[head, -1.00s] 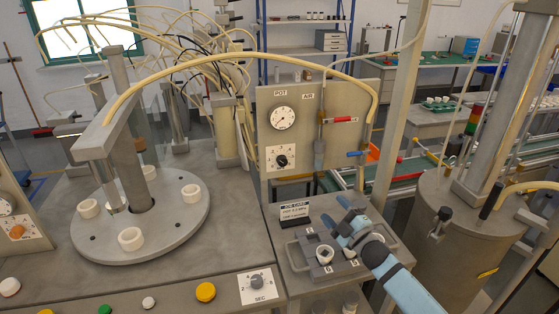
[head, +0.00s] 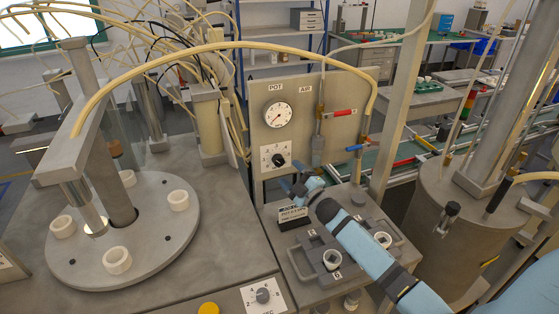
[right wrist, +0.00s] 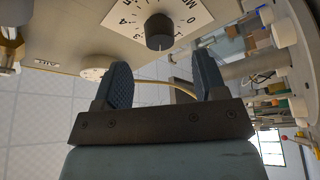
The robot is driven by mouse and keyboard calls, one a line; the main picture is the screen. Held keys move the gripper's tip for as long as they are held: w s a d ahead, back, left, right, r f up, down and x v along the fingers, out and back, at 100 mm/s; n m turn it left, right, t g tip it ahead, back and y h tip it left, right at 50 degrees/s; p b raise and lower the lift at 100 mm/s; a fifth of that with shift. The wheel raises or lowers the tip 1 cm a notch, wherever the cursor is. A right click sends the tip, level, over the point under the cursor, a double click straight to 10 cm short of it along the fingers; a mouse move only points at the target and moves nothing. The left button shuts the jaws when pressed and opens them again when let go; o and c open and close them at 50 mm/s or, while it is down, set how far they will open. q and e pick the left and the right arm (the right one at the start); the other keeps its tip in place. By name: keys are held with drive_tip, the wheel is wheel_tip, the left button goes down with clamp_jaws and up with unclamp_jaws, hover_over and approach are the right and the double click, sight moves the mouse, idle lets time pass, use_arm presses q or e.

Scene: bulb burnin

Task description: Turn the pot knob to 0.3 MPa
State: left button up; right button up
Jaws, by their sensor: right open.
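The pot knob (head: 278,160) is a black knob on a white scale plate on the upright grey panel, below the POT gauge (head: 279,115). In the right wrist view the knob (right wrist: 159,32) shows close up with its numbered plate, above the gap between my fingers. My right gripper (head: 291,186) is just below the knob in the head view, in front of the panel. In the right wrist view its fingers (right wrist: 162,75) are apart with nothing between them. It is not on the knob. My left gripper is not in view.
Red (head: 340,113) and blue (head: 356,148) valve handles stick out at the panel's right. A round turntable (head: 135,245) stands at left.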

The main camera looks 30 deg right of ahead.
sight(280, 164)
drive_tip(key=x, duration=0.4)
drive_tip(key=shift+w+r+p, duration=0.15)
drive_tip(key=shift+w+p, duration=0.15)
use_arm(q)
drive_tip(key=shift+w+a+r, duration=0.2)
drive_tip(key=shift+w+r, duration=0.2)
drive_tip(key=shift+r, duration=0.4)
use_arm(e)
drive_tip(key=shift+w+a, duration=0.1)
drive_tip(key=shift+w, duration=0.55)
drive_tip(key=shift+r, duration=0.1)
drive_tip(key=c, duration=0.9)
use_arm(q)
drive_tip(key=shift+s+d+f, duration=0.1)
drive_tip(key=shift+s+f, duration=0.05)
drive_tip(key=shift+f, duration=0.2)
